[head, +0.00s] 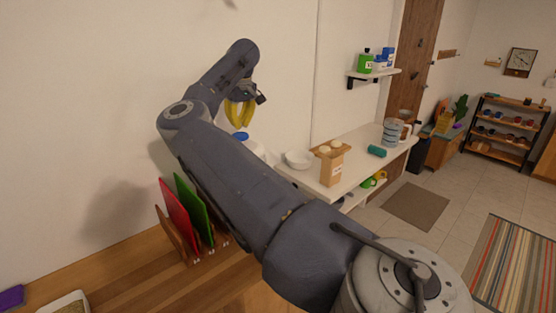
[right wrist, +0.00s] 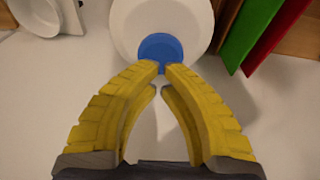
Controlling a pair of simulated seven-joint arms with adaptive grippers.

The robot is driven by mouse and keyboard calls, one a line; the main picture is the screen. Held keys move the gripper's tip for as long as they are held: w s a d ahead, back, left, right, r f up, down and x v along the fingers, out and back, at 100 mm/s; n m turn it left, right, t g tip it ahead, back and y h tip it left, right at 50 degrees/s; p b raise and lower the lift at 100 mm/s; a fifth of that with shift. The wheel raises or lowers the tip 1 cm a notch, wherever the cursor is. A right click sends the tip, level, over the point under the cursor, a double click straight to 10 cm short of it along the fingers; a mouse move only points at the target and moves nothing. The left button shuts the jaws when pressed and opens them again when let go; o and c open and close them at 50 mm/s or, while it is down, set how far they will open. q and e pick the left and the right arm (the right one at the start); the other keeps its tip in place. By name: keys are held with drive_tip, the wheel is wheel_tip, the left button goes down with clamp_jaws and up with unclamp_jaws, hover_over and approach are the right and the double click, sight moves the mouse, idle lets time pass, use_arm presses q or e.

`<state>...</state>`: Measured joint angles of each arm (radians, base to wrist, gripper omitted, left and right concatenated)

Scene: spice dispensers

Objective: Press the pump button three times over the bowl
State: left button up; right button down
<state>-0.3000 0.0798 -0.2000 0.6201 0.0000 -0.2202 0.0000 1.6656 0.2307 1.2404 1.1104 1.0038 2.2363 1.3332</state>
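The pump dispenser is a white round body (head: 254,149) with a blue button (head: 241,136) on top, partly hidden behind my right arm in the head view. In the right wrist view the blue button (right wrist: 160,48) is just beyond the fingertips, with the white body (right wrist: 185,14) around it. My right gripper (head: 239,127) points down above the button, its yellow fingers drawn together at the tips with nothing between them. I cannot tell whether the tips touch the button. A white bowl (head: 298,159) sits on the white counter to the right of the dispenser. My left gripper is not visible.
The white counter (head: 365,146) also holds a cardboard box (head: 331,166), a teal roll (head: 376,151) and a glass jar (head: 391,132). Red (head: 178,216) and green (head: 193,209) boards stand in a wooden rack at left. A small wall shelf (head: 373,74) holds containers.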

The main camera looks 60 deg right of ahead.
sight(240, 134)
drive_tip(key=shift+f, duration=0.15)
drive_tip(key=shift+f, duration=2.55)
drive_tip(key=shift+r, duration=2.7)
drive_tip(key=shift+f, duration=0.2)
drive_tip(key=shift+f, duration=0.5)
drive_tip(key=shift+f, duration=0.35)
drive_tip(key=shift+f, duration=0.4)
